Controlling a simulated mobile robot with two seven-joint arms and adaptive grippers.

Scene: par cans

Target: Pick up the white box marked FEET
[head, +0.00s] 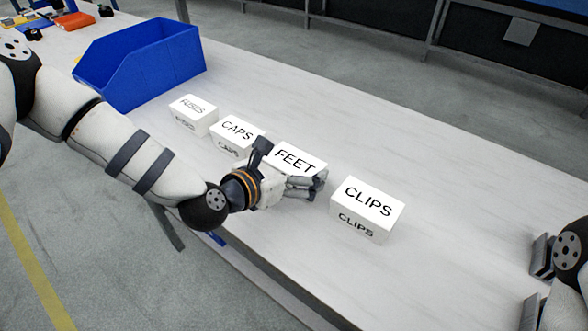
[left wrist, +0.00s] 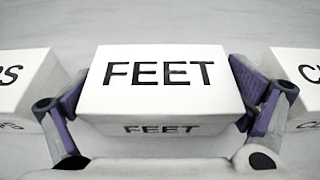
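The white box marked FEET (head: 297,159) stands on the pale table in a row of similar boxes. It fills the middle of the left wrist view (left wrist: 160,78), its label facing up. My left gripper (head: 292,168) is at this box, with one finger on each side of it. In the left wrist view the finger pads lie close against the box's left and right sides; whether they press on it I cannot tell. The gripper hides part of the box's front in the head view. My right gripper (head: 538,285) is at the right edge, its fingers apart and empty.
White boxes marked CAPS (head: 237,130) and FUSES (head: 193,107) stand to the left, and one marked CLIPS (head: 368,202) to the right, near the left gripper's fingers. A blue bin (head: 130,75) stands farther left. The table (head: 450,190) is clear on the right.

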